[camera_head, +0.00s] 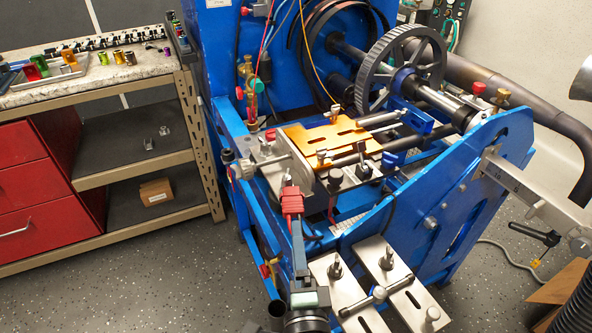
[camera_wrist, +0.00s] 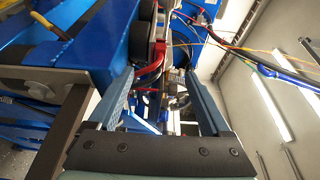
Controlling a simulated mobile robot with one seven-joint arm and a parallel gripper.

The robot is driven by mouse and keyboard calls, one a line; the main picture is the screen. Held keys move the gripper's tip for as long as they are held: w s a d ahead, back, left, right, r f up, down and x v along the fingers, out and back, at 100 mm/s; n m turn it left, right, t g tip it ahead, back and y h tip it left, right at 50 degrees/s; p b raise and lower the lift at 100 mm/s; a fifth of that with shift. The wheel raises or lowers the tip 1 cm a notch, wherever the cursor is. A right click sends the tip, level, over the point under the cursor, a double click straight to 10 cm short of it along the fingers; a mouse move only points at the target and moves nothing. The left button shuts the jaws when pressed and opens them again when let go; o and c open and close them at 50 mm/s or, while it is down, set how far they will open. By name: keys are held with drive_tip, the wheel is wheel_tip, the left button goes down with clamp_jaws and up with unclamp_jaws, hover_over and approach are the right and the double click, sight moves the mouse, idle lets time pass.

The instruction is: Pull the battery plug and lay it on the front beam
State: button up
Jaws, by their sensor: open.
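A red block with red leads, apparently the battery plug (camera_head: 292,201), sits at the near left of the blue test stand, below the metal plate. My gripper (camera_head: 297,228) reaches up from the bottom of the head view, its fingertips close to the block's near side. In the wrist view, my gripper (camera_wrist: 160,74) has its two grey-blue fingers wide apart. Red parts (camera_wrist: 159,55) show beyond the gap; I cannot tell whether they touch a finger. A blue frame beam (camera_head: 262,215), possibly the front beam, runs just left of the gripper.
Slotted steel plates (camera_head: 345,290) with bolts lie right of my gripper. An orange plate (camera_head: 330,137) and rods stand behind the plug. A workbench (camera_head: 90,88) with red drawers (camera_head: 30,190) is at the left. Speckled floor (camera_head: 130,280) is open at the lower left.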

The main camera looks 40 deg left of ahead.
sight(294, 215)
drive_tip(key=shift+a, duration=0.1)
drive_tip(key=shift+x, duration=4.4)
drive_tip(key=shift+w, duration=0.1)
drive_tip(key=c, duration=1.3)
clamp_jaws()
